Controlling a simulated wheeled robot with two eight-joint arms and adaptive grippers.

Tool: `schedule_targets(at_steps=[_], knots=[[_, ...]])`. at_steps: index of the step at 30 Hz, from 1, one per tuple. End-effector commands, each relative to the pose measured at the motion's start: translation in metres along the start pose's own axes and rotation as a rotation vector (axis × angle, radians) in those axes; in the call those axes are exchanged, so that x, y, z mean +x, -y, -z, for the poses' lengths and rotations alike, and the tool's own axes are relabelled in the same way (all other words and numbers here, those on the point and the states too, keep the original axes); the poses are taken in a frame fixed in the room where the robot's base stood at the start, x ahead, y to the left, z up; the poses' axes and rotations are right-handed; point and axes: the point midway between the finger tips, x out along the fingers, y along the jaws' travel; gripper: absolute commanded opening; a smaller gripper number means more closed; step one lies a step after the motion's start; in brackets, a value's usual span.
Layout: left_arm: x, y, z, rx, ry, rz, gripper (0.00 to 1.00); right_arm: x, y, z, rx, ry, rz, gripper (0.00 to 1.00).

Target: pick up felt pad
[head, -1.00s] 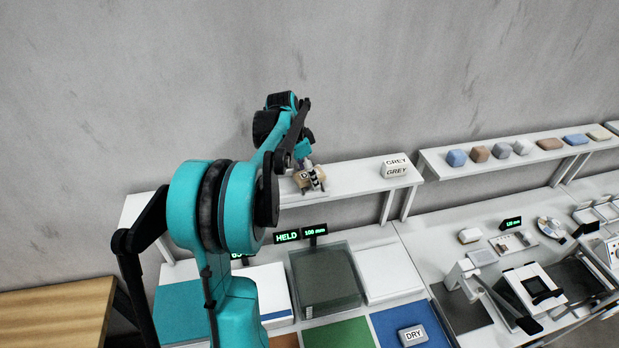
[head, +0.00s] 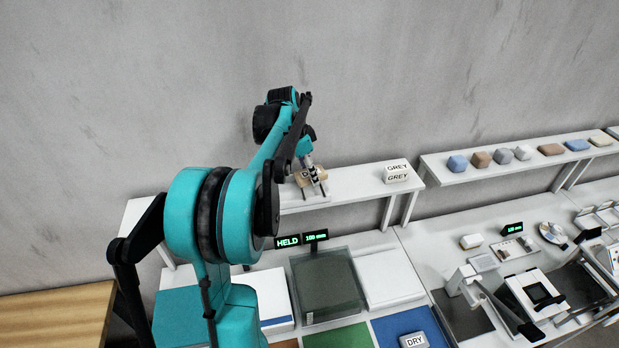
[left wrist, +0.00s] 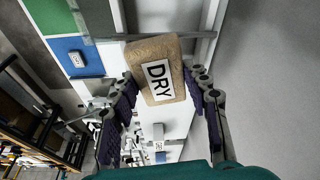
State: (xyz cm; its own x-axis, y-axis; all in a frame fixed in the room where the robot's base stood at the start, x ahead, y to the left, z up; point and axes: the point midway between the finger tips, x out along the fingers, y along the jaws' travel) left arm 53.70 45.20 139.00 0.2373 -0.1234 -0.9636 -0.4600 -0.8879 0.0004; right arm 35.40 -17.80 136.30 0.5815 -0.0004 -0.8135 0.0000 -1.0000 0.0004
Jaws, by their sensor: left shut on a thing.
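The felt pad looks like a tan block with a white DRY label; it fills the upper middle of the left wrist view (left wrist: 176,50). In the head view the pad (head: 300,180) is partly hidden by the fingers, at the white upper shelf (head: 350,187). My left gripper (head: 314,174) reaches down onto it, with a purple-padded finger on each side in the left wrist view (left wrist: 163,82). The gripper is shut on the pad. I cannot tell whether the pad touches the shelf. My right gripper is not in view.
White GREY-labelled blocks (head: 397,172) sit at the shelf's right end. A grey DRY-labelled block (head: 413,341) lies on a blue mat (head: 392,325) below. Several coloured blocks line another shelf (head: 455,178) at right. A grey wall stands close behind.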

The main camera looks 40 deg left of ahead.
Motion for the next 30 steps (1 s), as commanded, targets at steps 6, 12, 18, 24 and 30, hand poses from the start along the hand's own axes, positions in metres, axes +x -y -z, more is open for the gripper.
schedule_targets(at_steps=[6, 12, 18, 24, 30], knots=[[-0.025, -0.006, 0.036, 0.006, 0.000, -0.002, 0.22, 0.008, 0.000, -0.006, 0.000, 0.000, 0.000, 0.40], [-0.039, -0.013, 0.086, 0.005, 0.000, 0.000, 0.22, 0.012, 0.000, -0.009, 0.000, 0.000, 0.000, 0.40], [-0.050, -0.018, 0.121, 0.002, 0.000, -0.001, 0.22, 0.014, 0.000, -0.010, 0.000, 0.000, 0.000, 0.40], [-0.054, -0.020, 0.134, 0.000, 0.000, 0.000, 0.22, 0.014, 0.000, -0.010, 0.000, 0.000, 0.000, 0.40], [-0.055, -0.020, 0.135, 0.000, 0.000, 0.000, 0.22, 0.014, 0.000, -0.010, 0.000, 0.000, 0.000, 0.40]])
